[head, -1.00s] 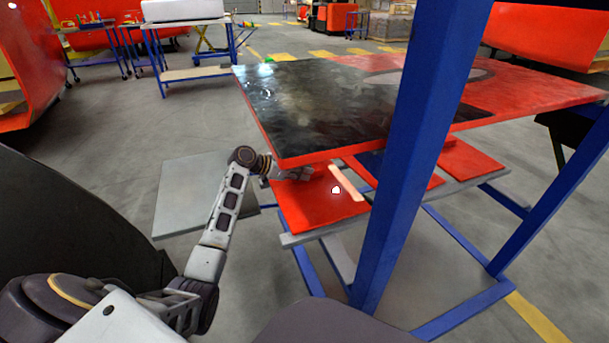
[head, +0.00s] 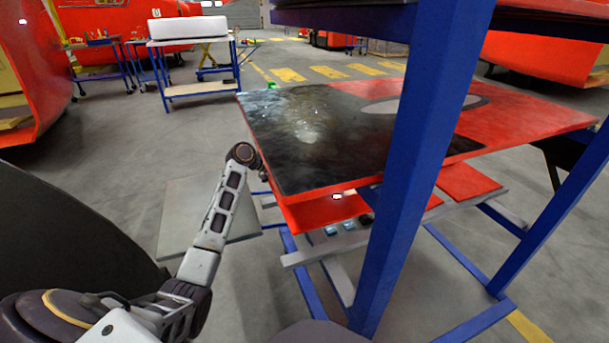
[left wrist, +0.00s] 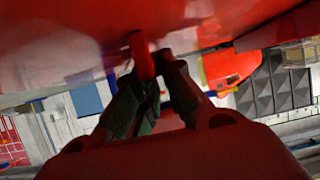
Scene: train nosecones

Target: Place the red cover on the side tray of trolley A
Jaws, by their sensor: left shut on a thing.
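My left gripper (left wrist: 152,72) is shut on a red handle-like tab (left wrist: 142,52) of the red cover (left wrist: 60,32), whose red surface fills the top of the left wrist view. The tabletop hides most of the cover and my left fingers. A flat grey side tray (head: 205,218) sticks out low at the left of the blue trolley and is bare. I see no label saying which trolley this is. My right gripper is out of view.
A blue post (head: 405,170) stands close in front. The black and red tabletop (head: 340,130) overhangs the lower shelf (head: 325,248). Another red piece (head: 468,182) lies at the right of the shelf. Open floor lies left of the side tray.

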